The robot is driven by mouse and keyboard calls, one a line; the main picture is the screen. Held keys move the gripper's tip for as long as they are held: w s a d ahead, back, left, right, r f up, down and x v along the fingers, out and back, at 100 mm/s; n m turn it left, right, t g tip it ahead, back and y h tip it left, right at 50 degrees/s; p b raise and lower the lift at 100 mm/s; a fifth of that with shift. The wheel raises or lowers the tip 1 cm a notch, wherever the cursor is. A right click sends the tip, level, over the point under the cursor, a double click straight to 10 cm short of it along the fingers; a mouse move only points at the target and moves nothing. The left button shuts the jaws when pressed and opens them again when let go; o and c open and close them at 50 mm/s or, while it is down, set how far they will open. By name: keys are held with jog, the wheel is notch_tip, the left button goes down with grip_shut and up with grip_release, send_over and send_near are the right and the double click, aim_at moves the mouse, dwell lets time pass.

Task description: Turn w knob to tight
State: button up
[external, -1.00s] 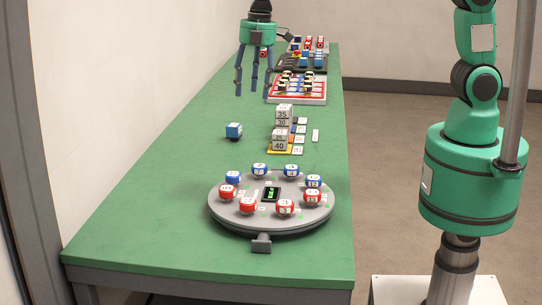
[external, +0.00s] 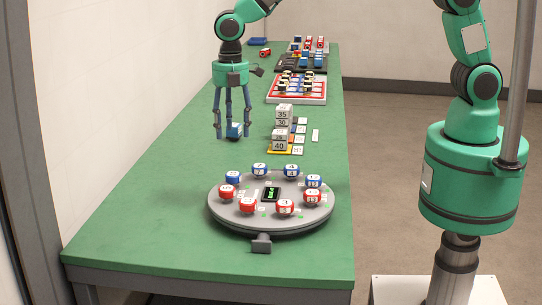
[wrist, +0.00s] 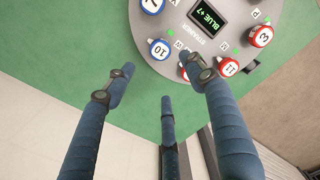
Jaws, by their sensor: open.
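The round grey dial plate (external: 225,212) lies on the green table's near end, ringed by red and blue numbered knobs around a dark display (external: 271,194). In the wrist view the display (wrist: 208,17) reads "BLUE +7". A letter like W (wrist: 179,46) sits between the blue knob 10 (wrist: 159,49) and a red knob (wrist: 186,72) partly hidden by a finger; I cannot tell which knob it marks. My gripper (external: 232,136) is open and empty, fingers down, beyond the plate. In the wrist view my gripper (wrist: 162,86) has its right finger overlapping the plate's edge.
Trays (external: 297,98) sit farther back. The table is clear around the plate's left side.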

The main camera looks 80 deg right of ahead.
aim_at(233, 174)
notch_tip(233, 174, down, 14)
jog(key=shift+r+b, duration=0.15)
jog(key=shift+b, duration=0.65)
jog(key=shift+c, duration=0.5)
jog(key=c, duration=1)
jog(key=shift+c, duration=0.2)
